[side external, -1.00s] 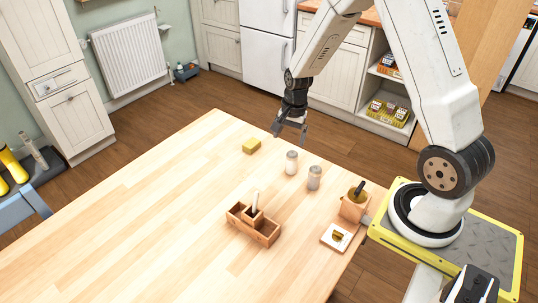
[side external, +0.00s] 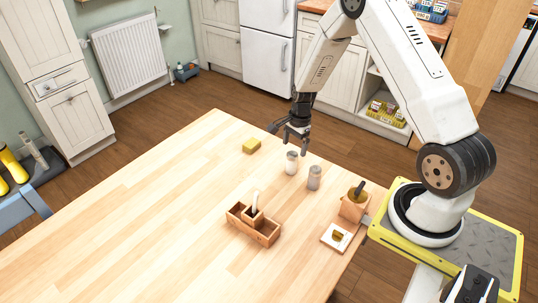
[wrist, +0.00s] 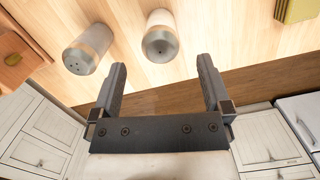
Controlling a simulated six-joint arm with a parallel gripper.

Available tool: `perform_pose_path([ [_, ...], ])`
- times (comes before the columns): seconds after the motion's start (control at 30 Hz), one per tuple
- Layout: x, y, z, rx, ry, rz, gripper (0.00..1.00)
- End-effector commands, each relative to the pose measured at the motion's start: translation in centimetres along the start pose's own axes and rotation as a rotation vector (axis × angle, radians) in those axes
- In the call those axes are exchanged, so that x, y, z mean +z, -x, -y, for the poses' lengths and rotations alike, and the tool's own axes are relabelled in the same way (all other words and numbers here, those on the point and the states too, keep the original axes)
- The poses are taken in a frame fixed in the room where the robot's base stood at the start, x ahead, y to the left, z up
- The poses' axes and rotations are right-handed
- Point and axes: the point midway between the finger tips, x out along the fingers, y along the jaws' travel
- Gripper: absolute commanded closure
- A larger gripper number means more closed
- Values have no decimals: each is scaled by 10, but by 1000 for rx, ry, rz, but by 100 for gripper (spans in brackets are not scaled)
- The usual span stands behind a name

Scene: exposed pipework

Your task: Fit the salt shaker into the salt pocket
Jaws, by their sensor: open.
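Two glass shakers stand upright on the table. The one with white contents, which looks like the salt shaker (side external: 292,162), is nearer the yellow block; the greyer one (side external: 314,178) stands beside it. In the wrist view the white shaker (wrist: 160,36) is centred just beyond my fingertips, and the grey shaker (wrist: 88,50) is to its left. My gripper (side external: 297,147) is open and empty, above and slightly behind the white shaker; its fingers also show in the wrist view (wrist: 161,75). The wooden caddy (side external: 266,237) has pockets; which one is for salt I cannot tell.
A yellow block (side external: 252,146) lies on the table to the left. A wooden holder (side external: 351,208) with a dark-handled item and a white tile (side external: 330,239) are near the right edge. The table's left part is clear.

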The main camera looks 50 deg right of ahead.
Motion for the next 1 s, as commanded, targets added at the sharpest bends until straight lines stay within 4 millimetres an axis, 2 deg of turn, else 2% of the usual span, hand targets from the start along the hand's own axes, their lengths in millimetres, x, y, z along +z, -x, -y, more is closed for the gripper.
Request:
perform_pose_path([
  [0.37, 0, -8, 0, 0, 2, -1, 1],
  [0.8, 1, -49, 1, -1, 3, -2, 1],
  [1.0, 1, -55, 1, -3, 3, -2, 1],
])
